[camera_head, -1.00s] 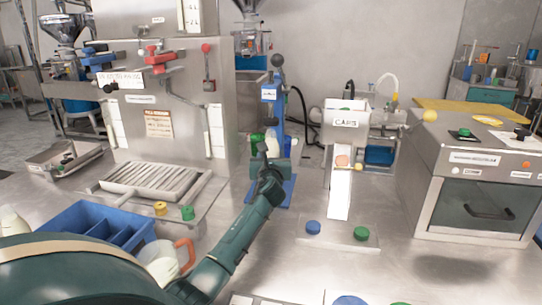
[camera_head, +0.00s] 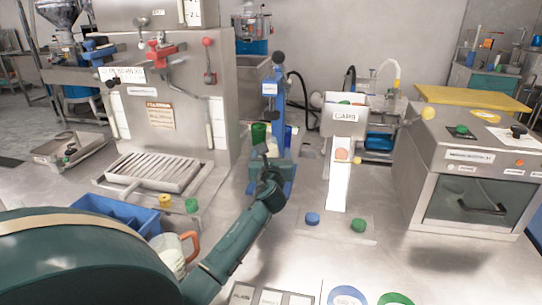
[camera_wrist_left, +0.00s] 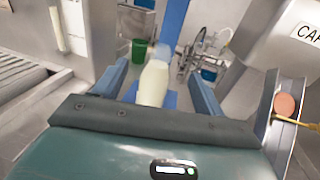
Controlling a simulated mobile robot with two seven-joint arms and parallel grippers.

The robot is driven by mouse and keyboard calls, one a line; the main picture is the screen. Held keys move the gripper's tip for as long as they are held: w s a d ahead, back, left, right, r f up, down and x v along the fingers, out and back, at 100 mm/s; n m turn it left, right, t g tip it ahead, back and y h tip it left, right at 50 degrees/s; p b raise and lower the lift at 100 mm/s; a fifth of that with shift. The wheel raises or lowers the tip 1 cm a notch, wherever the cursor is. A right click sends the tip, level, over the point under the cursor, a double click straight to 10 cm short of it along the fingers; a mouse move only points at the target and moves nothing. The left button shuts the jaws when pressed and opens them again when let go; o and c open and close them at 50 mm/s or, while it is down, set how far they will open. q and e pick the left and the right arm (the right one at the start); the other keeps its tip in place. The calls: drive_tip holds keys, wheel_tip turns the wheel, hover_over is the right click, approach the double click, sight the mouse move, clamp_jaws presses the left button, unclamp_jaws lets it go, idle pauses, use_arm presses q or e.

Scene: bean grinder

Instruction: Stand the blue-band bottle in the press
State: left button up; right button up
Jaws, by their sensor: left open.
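A cream bottle (camera_wrist_left: 154,84) stands upright on the blue base of the press (camera_wrist_left: 172,22) in the left wrist view. In the head view the bottle (camera_head: 272,149) shows small, in front of the blue press column (camera_head: 270,97). My left gripper (camera_wrist_left: 163,88) is open, with one blue-grey finger on each side of the bottle and gaps between. In the head view my left gripper (camera_head: 271,170) is low in front of the press and hides the bottle's lower part. My right gripper is not in view.
The caps dispenser (camera_head: 344,115) stands right of the press, with a blue cap (camera_head: 312,218) and a green cap (camera_head: 358,225) before it. A blue crate (camera_head: 110,212) and an orange-handled jug (camera_head: 170,256) are at left. A steel oven (camera_head: 470,175) is at right.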

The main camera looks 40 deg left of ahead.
use_arm(q)
drive_tip(key=p+v, duration=0.2)
drive_tip(key=v, duration=0.4)
drive_tip(key=shift+s, duration=0.15)
drive_tip(key=shift+d, duration=0.1)
